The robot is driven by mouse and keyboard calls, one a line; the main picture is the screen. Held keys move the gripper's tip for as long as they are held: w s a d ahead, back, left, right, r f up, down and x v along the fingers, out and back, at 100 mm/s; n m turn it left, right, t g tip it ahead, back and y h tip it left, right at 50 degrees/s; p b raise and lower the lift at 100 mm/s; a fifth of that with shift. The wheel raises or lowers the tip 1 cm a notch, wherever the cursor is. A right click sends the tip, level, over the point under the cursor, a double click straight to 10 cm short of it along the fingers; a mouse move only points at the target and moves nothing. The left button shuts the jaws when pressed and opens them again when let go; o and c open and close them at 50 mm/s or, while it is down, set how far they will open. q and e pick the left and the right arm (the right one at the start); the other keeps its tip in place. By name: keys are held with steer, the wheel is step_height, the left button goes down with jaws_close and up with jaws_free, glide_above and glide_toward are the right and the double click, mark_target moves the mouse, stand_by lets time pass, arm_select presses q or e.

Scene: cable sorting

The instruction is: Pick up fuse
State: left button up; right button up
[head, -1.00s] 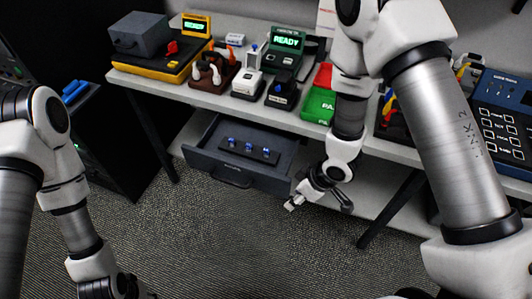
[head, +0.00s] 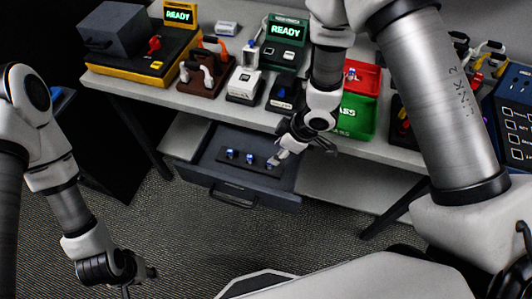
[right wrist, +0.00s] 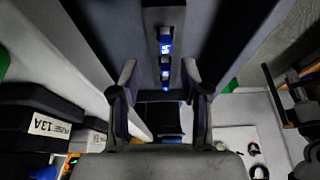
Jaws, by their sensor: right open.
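Several small blue-and-silver fuses sit in a row on a dark strip (head: 262,169) inside the open grey drawer (head: 229,187) under the bench. In the head view the left fuse (head: 231,154) and the middle fuse (head: 250,158) show clearly. The right fuse (head: 271,163) is close beside my right gripper (head: 281,158). In the right wrist view my right gripper (right wrist: 160,70) is open, its fingers either side of the strip's line, with a blue fuse (right wrist: 166,46) ahead between them. My left gripper (head: 140,278) is low at the left, away from the drawer; its jaws are unclear.
The bench (head: 204,101) stands above the drawer and carries a yellow-based tester (head: 140,66), a green READY unit (head: 284,45) and red and green bins (head: 357,113). A blue keypad device (head: 515,115) is at the right. The floor before the drawer is clear.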

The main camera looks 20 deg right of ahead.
mark_target(270, 166)
steer(key=f, duration=0.1)
steer(key=a+f, duration=0.1)
steer(key=f, duration=0.1)
steer(key=shift+s+a+f, duration=0.15)
steer(key=shift+s+f, duration=0.1)
steer(key=shift+s, duration=0.05)
steer(key=shift+w+a+f+p, duration=0.15)
steer(key=shift+w+f, duration=0.2)
steer(key=shift+f, duration=0.3)
steer(key=shift+w+a+f+p, duration=0.15)
steer(key=shift+w+f, duration=0.15)
steer(key=shift+f, duration=0.3)
arm_select(q)
steer(key=shift+s+r, duration=0.25)
steer(key=shift+r, duration=0.05)
arm_select(e)
steer(key=shift+s, duration=0.1)
steer(key=shift+s+r, duration=0.1)
steer(key=shift+r, duration=0.05)
steer(key=c, duration=0.3)
jaws_close()
arm_select(q)
steer(key=shift+s, duration=0.1)
